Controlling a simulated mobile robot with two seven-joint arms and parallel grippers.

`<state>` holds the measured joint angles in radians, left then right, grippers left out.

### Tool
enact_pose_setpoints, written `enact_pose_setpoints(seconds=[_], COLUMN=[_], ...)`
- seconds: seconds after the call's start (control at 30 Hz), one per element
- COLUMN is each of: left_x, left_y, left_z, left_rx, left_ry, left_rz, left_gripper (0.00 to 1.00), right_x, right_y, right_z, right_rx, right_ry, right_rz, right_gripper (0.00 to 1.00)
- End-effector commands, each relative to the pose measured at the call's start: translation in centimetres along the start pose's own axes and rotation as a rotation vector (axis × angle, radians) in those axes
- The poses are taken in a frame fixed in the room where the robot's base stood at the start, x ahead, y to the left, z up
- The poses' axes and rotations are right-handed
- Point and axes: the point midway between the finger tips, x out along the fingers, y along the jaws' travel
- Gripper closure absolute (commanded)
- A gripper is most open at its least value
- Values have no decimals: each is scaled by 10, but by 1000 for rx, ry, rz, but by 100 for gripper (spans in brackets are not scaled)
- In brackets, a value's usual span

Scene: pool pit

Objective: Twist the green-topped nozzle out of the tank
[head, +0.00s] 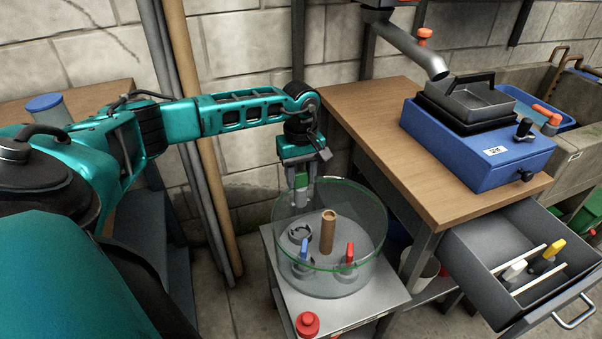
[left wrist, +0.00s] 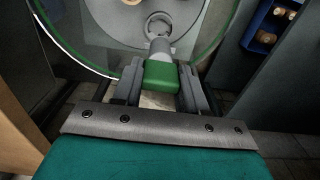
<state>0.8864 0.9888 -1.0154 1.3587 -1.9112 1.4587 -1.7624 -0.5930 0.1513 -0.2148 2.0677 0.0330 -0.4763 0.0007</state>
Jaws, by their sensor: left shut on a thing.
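My left gripper (head: 301,192) points down over the back left of the round clear tank (head: 375,225), which has a green rim. It is shut on the green-topped nozzle (head: 301,179). In the left wrist view the green top (left wrist: 161,75) sits between the two fingers, with its grey stem (left wrist: 158,48) extending beyond. A grey ring socket (head: 300,233) stands on the tank floor below, and its opening shows. The nozzle appears to be above this socket, though the stem's lower tip is hard to make out. My right gripper is not in view.
A blue-topped nozzle (head: 304,249), a red-topped nozzle (head: 349,253) and a brown post (head: 328,232) stand in the tank. To the right are a wooden bench (head: 385,130), a blue machine (head: 480,150) and an open drawer (head: 490,235).

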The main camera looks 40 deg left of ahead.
Motion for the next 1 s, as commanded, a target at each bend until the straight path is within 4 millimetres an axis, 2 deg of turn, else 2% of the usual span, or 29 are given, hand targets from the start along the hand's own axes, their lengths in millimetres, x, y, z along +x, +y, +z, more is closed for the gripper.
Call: enact_pose_setpoints(seconds=[0.03,0.43,0.87,0.93,1.0], left_x=[-10,-47,-50,-51,-53], left_y=[0,0,0,2,7], left_z=[0,0,1,8,23], left_rx=[0,0,5,37,107], left_ry=[0,0,0,1,4], left_rz=[1,1,0,-4,-10], left_gripper=[100,100,100,100,100], right_x=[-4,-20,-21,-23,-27], right_y=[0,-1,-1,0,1], right_z=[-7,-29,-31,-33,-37], right_rx=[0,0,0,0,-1], right_ry=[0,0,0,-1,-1], right_rz=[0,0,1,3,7], right_gripper=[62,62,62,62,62])
